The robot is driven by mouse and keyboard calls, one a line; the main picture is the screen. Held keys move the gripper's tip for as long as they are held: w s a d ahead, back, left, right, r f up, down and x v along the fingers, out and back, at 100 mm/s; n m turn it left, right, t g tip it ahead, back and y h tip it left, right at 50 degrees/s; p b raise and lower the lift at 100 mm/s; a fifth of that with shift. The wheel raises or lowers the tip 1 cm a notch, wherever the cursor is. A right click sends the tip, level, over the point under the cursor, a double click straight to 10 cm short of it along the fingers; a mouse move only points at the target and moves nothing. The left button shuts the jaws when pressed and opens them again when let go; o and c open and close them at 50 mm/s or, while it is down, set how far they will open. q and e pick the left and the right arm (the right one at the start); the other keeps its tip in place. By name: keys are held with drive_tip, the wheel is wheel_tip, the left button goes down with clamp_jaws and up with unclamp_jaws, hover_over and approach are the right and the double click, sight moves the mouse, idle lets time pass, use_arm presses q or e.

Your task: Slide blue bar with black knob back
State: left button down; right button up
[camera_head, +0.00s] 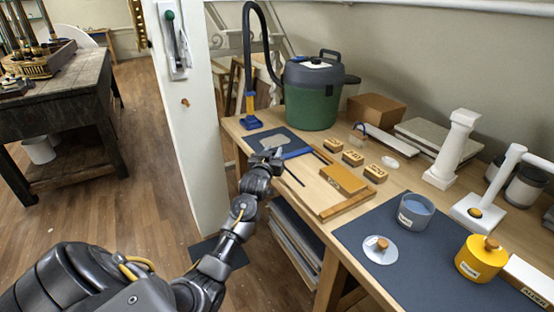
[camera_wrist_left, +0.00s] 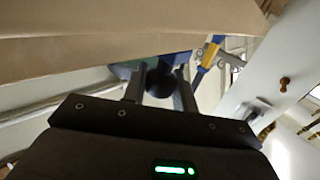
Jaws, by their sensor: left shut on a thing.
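The blue bar (camera_head: 297,153) lies at the left end of the wooden table, beside a dark blue mat (camera_head: 272,139). My left gripper (camera_head: 270,156) reaches over the table edge at the bar and covers part of it in the head view. In the left wrist view, the black knob (camera_wrist_left: 160,78) sits between the two fingers of my left gripper (camera_wrist_left: 160,90), which is shut on it. A strip of blue, likely the bar, shows behind the knob. The knob is hidden in the head view. My right gripper is in neither view.
A wooden frame with a block (camera_head: 343,178) and several labelled wooden blocks lie right of the bar. A green vacuum canister (camera_head: 313,98) stands behind, with its hose and blue nozzle (camera_head: 250,122) at the back left. A white post (camera_head: 190,130) stands left of the table.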

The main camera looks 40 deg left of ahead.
use_arm(q)
drive_tip(key=shift+a+r, duration=0.2)
drive_tip(key=c, duration=1.5)
unclamp_jaws()
drive_tip(key=o, duration=0.4)
drive_tip(key=shift+a+f, duration=0.1)
drive_tip(key=shift+f, duration=0.05)
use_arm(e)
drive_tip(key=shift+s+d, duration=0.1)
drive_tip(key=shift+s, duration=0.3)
use_arm(q)
drive_tip(key=shift+d, duration=0.2)
drive_tip(key=shift+s+d, duration=0.1)
drive_tip(key=shift+s, duration=0.1)
drive_tip(key=shift+v, duration=5.1)
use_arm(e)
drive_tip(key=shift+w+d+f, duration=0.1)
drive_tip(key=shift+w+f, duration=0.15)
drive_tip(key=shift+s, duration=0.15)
